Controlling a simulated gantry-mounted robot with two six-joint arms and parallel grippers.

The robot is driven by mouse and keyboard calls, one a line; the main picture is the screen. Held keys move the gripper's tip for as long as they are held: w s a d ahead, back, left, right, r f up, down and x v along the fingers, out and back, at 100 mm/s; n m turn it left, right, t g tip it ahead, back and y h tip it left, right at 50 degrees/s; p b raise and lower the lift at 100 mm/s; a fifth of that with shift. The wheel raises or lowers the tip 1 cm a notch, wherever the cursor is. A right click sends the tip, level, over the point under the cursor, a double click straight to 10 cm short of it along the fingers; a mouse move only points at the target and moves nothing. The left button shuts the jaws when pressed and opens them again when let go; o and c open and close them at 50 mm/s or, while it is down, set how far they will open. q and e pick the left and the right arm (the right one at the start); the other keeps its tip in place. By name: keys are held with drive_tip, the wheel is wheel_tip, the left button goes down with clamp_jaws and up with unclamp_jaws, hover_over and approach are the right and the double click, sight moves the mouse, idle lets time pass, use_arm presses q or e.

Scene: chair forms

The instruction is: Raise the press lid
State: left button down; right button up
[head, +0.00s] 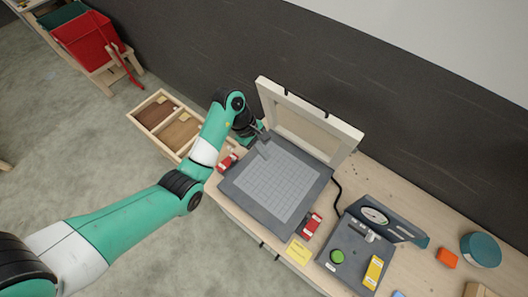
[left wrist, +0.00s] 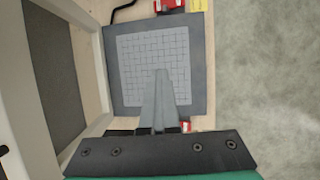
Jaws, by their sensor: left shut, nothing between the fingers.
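The press lid (head: 309,124) is a pale wooden frame that stands raised, tilted up at the back edge of the press. The grey press base (head: 240,187) lies on the bench with a light gridded plate (head: 277,184) on it. My left gripper (head: 265,150) is shut and empty, over the back left part of the press, close to the lid's left side. In the left wrist view the shut fingers (left wrist: 160,78) reach over the gridded plate (left wrist: 150,55), and the lid frame (left wrist: 88,60) stands at the left. My right gripper is not in view.
Red clamps (head: 228,162) (head: 311,224) sit at both sides of the press. A control box (head: 345,262) with a green button (head: 337,256) and a gauge (head: 374,215) stands to the right. A wooden tray (head: 150,112) lies left. A dark wall is behind.

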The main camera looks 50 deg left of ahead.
use_arm(q)
drive_tip(key=c, duration=1.6)
unclamp_jaws()
drive_tip(key=c, duration=0.8)
unclamp_jaws()
drive_tip(key=shift+c, duration=0.2)
drive_tip(key=shift+r, duration=0.1)
